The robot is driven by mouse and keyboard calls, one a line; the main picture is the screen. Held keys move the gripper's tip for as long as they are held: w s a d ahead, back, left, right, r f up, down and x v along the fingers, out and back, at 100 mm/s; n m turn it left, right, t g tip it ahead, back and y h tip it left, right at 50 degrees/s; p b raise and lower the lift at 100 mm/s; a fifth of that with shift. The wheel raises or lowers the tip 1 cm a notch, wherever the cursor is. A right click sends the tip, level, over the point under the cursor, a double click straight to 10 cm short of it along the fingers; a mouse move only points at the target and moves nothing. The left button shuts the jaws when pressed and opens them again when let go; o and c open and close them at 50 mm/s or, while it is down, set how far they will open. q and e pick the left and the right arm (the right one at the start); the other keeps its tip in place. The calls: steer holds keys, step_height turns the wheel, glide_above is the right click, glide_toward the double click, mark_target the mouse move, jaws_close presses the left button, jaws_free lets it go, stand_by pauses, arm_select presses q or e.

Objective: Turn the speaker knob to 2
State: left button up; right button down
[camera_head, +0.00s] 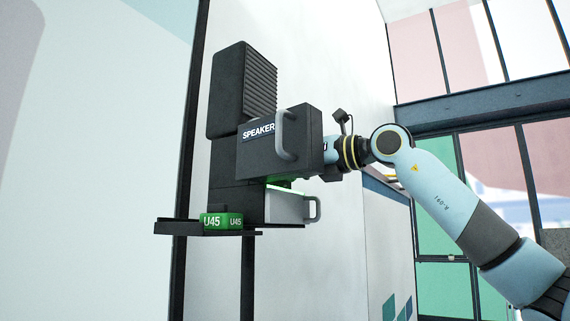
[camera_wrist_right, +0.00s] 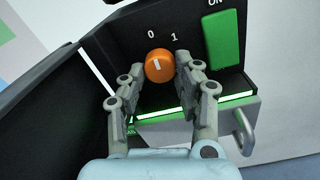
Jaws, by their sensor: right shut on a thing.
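The orange speaker knob (camera_wrist_right: 159,65) sits on a black panel in the right wrist view. Its white mark points nearly straight up, between the printed 0 and 1. No 2 is visible; the panel right of the knob is partly behind a finger. My right gripper (camera_wrist_right: 160,76) has one finger on each side of the knob and is shut on it. In the head view the black box labelled SPEAKER (camera_head: 258,131) hides the right fingers and the knob; my right arm comes in from the right. My left gripper is in neither view.
A green ON switch (camera_wrist_right: 223,40) is right of the knob. A grey drawer with a handle (camera_wrist_right: 243,130) is below it. A dark open panel (camera_wrist_right: 45,120) stands close on the left. A green U45 block (camera_head: 214,221) is on the shelf under the unit.

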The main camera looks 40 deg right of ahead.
steer(key=m+b, duration=0.1)
steer(key=m, duration=0.2)
steer(key=shift+m, duration=0.4)
steer(key=m+b, duration=0.2)
steer(key=m, duration=0.3)
steer(key=shift+a+m, duration=0.1)
steer(key=shift+m, duration=0.2)
steer(key=m+b, duration=0.1)
steer(key=m, duration=0.4)
steer(key=shift+r, duration=0.15)
steer(key=m, duration=0.5)
steer(key=shift+b, duration=0.35)
steer(key=c, duration=0.9)
jaws_free()
steer(key=shift+c, duration=0.2)
